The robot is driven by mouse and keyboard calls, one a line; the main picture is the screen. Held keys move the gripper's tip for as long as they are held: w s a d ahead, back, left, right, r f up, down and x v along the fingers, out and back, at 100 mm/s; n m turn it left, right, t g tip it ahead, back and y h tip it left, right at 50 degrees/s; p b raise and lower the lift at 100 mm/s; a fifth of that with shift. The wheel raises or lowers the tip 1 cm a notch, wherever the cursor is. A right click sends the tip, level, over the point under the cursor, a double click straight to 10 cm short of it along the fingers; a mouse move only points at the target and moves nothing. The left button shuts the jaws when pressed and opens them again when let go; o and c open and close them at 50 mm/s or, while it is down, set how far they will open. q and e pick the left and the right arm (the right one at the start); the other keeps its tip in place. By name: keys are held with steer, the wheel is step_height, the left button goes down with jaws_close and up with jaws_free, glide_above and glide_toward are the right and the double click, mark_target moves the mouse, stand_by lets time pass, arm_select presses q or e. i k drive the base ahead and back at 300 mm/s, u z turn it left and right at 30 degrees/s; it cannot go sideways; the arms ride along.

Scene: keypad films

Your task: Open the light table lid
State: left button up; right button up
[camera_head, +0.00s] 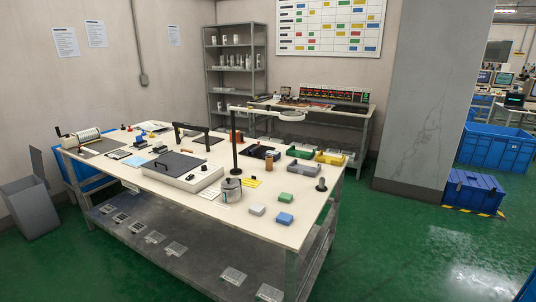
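What looks like the light table is a low white box (197,183) near the front left of the long workbench (250,222). A flat dark lid (177,162) lies on its top and appears closed, with a small dark handle or knob on it. Small details on the right part of the box are too small to make out. Neither of my grippers shows in the head view, and the bench is some distance ahead.
A grey metal can (231,190) stands just right of the box, with a black-posted lamp (235,145) behind it. Green and blue blocks (285,218) lie at the front right. A grey bin (32,205) stands left. Green floor is open in front and right.

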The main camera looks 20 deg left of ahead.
mark_target(174, 164)
steer(key=i, duration=0.1)
steer(key=u, duration=2.55)
steer(key=i, duration=2.15)
steer(key=z, duration=1.65)
